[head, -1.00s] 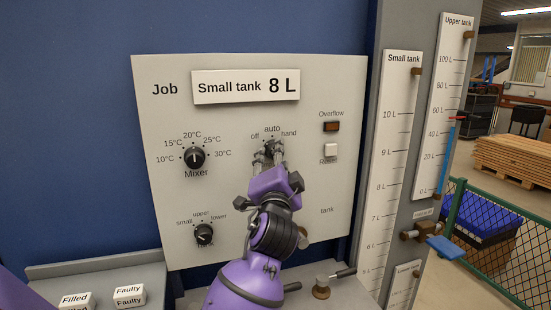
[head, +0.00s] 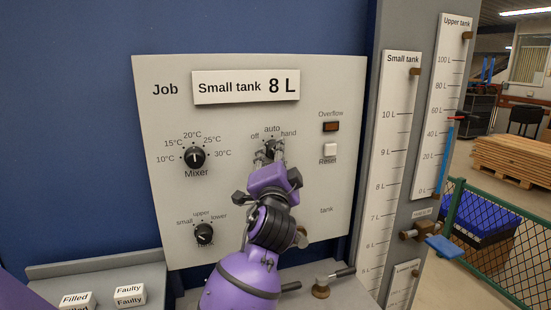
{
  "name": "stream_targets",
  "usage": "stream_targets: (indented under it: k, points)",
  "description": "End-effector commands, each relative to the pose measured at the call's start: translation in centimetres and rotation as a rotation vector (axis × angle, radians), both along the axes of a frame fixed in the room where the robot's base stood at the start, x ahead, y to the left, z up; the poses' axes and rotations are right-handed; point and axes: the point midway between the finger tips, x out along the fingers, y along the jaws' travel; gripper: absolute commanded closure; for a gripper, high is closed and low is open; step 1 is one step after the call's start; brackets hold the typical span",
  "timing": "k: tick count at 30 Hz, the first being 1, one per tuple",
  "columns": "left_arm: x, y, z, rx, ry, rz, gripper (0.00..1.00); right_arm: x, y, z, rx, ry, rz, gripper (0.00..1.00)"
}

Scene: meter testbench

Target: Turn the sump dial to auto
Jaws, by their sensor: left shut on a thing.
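The sump dial (head: 271,145) is a dark knob at the upper middle of the pale control panel (head: 230,120), under the printed marks off, auto and hand. Only its top part shows; its name label is hidden behind my gripper. My left gripper (head: 270,153) reaches up from below and is shut on the dial, one finger on each side. The dial's top is near the auto mark, but I cannot tell exactly where its pointer stands. My right gripper is not in view.
The Mixer dial (head: 195,157) is to the left, and the tank selector dial (head: 204,234) is lower left. The Overflow lamp (head: 331,127) and the white Reset button (head: 330,150) are to the right. A valve handle (head: 335,278) sticks out below the panel.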

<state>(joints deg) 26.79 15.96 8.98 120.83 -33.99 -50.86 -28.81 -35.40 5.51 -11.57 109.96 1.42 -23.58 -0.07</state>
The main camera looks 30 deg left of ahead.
Motion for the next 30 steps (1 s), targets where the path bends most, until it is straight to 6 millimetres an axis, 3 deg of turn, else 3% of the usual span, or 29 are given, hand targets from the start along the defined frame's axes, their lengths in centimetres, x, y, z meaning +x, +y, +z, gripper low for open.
stream_targets:
  k: [30]
  points:
    - [-0.16, 0.14, -0.74, 0.445, 0.546, -0.007, 0.98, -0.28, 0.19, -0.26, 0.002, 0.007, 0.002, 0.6]
